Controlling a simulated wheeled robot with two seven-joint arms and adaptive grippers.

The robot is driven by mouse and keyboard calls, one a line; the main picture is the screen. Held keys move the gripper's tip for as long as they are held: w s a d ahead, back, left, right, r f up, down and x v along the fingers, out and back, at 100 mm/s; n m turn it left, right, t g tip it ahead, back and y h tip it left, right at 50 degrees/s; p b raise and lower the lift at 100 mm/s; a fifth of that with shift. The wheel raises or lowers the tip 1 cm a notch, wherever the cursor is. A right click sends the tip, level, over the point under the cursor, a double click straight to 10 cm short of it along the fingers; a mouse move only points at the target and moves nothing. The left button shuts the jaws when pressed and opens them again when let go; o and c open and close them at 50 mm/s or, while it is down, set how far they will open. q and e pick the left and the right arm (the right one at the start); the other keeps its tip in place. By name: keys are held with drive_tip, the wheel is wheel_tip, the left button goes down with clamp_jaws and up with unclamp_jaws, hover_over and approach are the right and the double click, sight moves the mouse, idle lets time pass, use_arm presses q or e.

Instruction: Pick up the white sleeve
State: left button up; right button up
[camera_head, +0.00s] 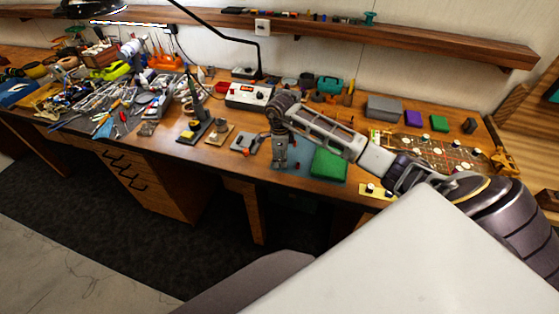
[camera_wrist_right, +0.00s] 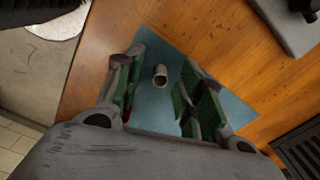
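The white sleeve (camera_wrist_right: 160,75), a small pale hollow cylinder, stands on a blue mat (camera_wrist_right: 228,98) in the right wrist view. My right gripper (camera_wrist_right: 161,66) is open, with its green-padded fingers spread on either side of the sleeve. The sleeve shows between the fingers with gaps on both sides; how far the fingertips are above the mat is hard to tell. In the head view my right gripper (camera_head: 279,163) points down over the front part of the workbench, and the sleeve cannot be made out there. My left gripper is not in view.
A green block (camera_head: 329,164) lies right of the right gripper. A white and red instrument box (camera_head: 249,96) stands behind it. A soldering stand (camera_head: 194,130) is to the left, with cluttered tools further left. A board with several white knobs (camera_head: 440,152) lies at the right.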

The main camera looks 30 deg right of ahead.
sight(280, 163)
drive_tip(key=c, duration=0.8)
drive_tip(key=shift+r, duration=0.15)
drive_tip(key=shift+r+b, duration=1)
drive_tip(key=shift+r, duration=3.9)
